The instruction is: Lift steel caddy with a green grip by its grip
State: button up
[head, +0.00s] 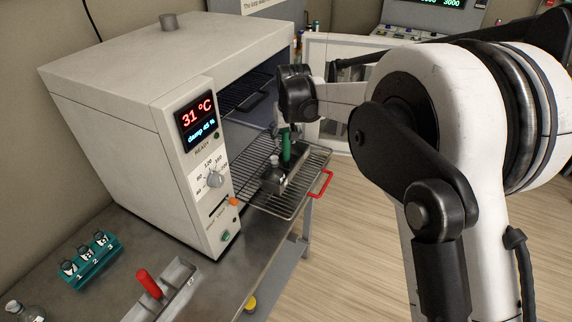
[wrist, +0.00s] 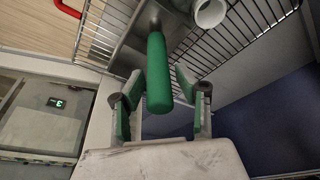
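The steel caddy (head: 294,184) stands on a wire rack pulled out of an oven. Its green grip (head: 287,148) points upright, and the wrist view also shows the grip (wrist: 158,70), with part of the steel body (wrist: 132,48) behind it. My gripper (wrist: 160,88) has its green-padded fingers on either side of the grip, with a visible gap at each side, so it is open. In the head view my gripper (head: 287,132) is at the top of the grip, and its fingers are small and partly hidden.
The wire rack (head: 256,152) has a red handle (head: 321,184) at its front. The oven (head: 140,95) stands close at the left. A steel caddy with a red grip (head: 149,284) and a teal vial rack (head: 96,263) are on the bench. A white-rimmed container (wrist: 209,12) is beside the grip.

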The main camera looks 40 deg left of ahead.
grip_shut()
jog(key=shift+r, duration=0.15)
